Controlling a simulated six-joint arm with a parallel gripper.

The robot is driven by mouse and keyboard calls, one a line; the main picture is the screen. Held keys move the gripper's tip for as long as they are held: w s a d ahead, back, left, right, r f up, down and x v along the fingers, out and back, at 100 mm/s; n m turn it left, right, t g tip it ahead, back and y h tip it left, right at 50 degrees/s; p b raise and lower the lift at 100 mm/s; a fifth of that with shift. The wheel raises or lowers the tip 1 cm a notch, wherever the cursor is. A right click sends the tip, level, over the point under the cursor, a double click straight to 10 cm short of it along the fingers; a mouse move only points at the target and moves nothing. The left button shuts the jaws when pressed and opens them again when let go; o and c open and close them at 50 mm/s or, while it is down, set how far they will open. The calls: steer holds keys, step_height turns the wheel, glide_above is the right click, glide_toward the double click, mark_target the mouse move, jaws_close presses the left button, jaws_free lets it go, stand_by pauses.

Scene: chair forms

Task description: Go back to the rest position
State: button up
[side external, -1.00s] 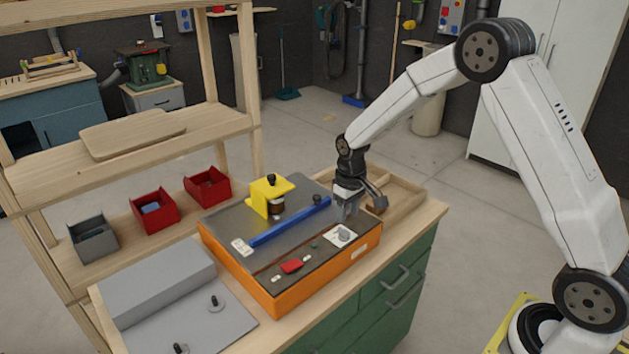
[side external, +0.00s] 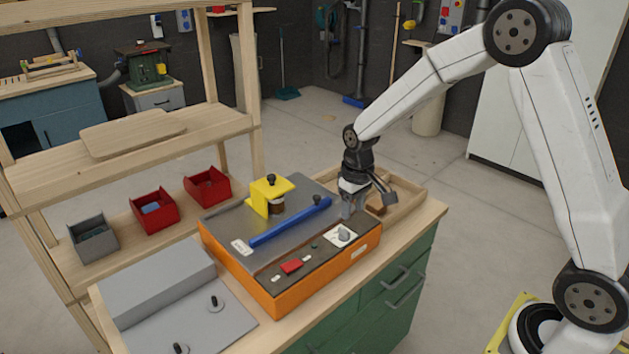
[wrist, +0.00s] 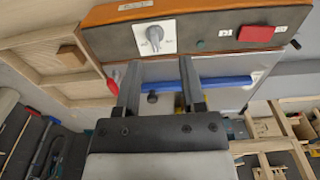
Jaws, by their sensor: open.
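My gripper (side external: 354,208) is pointing down above the right back part of the orange machine (side external: 325,272), near the right end of its blue bar (side external: 290,222). In the wrist view my gripper's fingers (wrist: 158,82) are apart with nothing between them. The blue bar (wrist: 220,83) shows beyond and beside the fingers. The white plate with a grey knob (wrist: 154,36) lies ahead of the fingertips; it also shows in the side view (side external: 342,236). I cannot tell the exact height of the fingertips above the machine.
A yellow block (side external: 270,195) stands on the machine's dark top. A divided wooden tray (side external: 408,193) lies right behind my gripper. Two red bins (side external: 155,209) and a grey bin (side external: 93,238) sit on the shelf at left. A grey fixture (side external: 185,318) lies at front left.

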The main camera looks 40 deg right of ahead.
steer(key=s+a+r+t, duration=0.1)
steer(key=s+a, duration=0.1)
steer(key=s, duration=0.6)
steer(key=s+a+r+t, duration=0.1)
steer(key=s+a, duration=0.1)
steer(key=s, duration=0.6)
steer(key=shift+a, duration=0.4)
